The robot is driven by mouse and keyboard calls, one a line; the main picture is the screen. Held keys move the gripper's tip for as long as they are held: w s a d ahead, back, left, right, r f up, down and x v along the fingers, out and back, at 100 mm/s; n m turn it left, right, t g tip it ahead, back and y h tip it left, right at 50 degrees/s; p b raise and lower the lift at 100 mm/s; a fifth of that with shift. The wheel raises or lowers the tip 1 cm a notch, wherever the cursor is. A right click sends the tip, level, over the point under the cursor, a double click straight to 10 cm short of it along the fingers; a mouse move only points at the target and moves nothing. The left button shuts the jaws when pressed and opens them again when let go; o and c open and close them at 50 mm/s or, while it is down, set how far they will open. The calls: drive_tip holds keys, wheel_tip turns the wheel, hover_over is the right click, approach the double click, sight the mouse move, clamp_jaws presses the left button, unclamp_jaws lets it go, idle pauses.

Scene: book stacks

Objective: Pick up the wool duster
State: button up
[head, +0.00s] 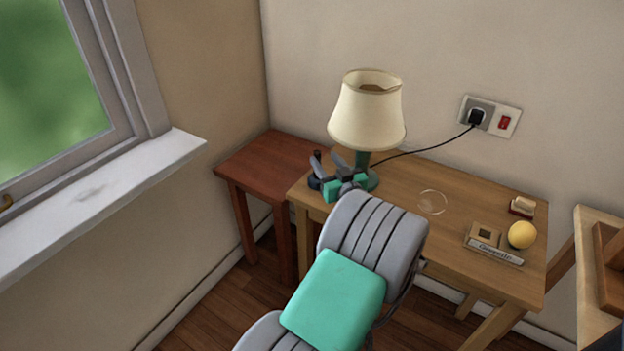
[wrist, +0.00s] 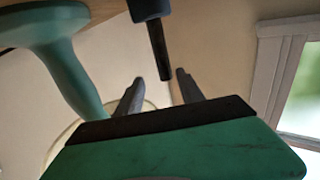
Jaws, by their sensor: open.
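A dark upright thing with a thin handle, perhaps the wool duster (head: 313,183), stands at the left end of the wooden desk, beside the lamp. No wool can be made out on it, and my gripper partly hides it in the head view. In the wrist view its dark handle (wrist: 160,48) hangs from the top, the picture being upside down, and its end appears between my fingertips. My gripper (head: 328,160) is open and empty, with its fingers pointing toward the wall corner. Its two grey fingers show apart in the wrist view (wrist: 160,78). I see no grip or contact.
A lamp with a cream shade (head: 366,112) and green stem (wrist: 72,80) stands close to the right of my gripper. A reddish side table (head: 265,160) is left.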

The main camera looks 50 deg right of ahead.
drive_tip(key=a+x, duration=0.1)
drive_tip(key=x, duration=0.6)
drive_tip(key=shift+w+r, duration=0.2)
drive_tip(key=shift+w, duration=0.15)
drive_tip(key=shift+d, duration=0.1)
clamp_jaws()
